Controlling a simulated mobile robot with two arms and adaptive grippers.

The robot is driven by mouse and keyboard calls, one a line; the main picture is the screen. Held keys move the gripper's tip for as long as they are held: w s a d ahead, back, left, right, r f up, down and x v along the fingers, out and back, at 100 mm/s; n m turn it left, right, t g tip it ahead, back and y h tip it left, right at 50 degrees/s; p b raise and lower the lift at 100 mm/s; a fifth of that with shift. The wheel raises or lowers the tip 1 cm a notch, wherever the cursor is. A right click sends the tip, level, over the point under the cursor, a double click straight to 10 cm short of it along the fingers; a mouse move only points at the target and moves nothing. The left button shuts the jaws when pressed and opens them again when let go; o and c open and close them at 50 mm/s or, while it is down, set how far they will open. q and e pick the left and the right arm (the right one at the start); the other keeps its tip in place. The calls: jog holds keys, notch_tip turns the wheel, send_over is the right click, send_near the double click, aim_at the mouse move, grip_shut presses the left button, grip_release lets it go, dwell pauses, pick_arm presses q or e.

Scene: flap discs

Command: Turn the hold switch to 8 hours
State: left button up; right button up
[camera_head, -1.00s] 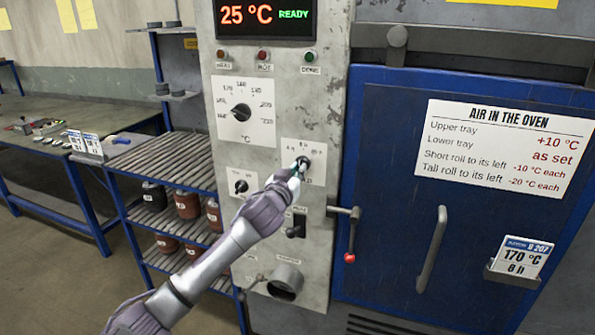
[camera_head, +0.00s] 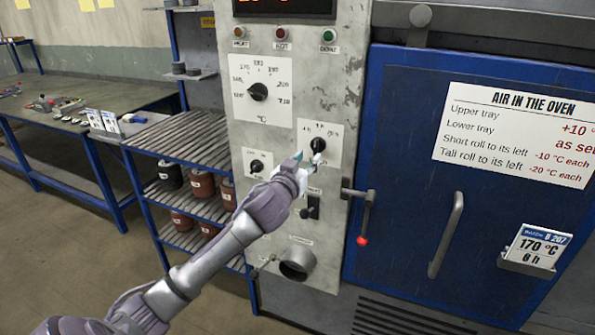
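The hold switch (camera_head: 318,144) is a small black knob on a white plate (camera_head: 333,133), on the grey control panel. Small marks sit in an arc above the knob; its exact pointing is too small to read surely. My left gripper (camera_head: 306,160) is just below and left of the knob, in front of the plate. Its fingertips look apart, with nothing between them, and appear clear of the knob. The gripper covers the lower left of the plate. The card (camera_head: 534,247) on the oven door reads 170 °C and 8 h. My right gripper is not in view.
A larger temperature dial (camera_head: 258,91) and a small dial (camera_head: 256,166) are to the left. A black switch (camera_head: 313,206) and round outlet (camera_head: 297,263) sit below. A red-tipped lever (camera_head: 362,240) and blue oven door (camera_head: 400,150) are to the right.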

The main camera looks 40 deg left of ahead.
pick_arm(q)
jog(key=v, duration=0.7)
jog(key=shift+s, duration=0.1)
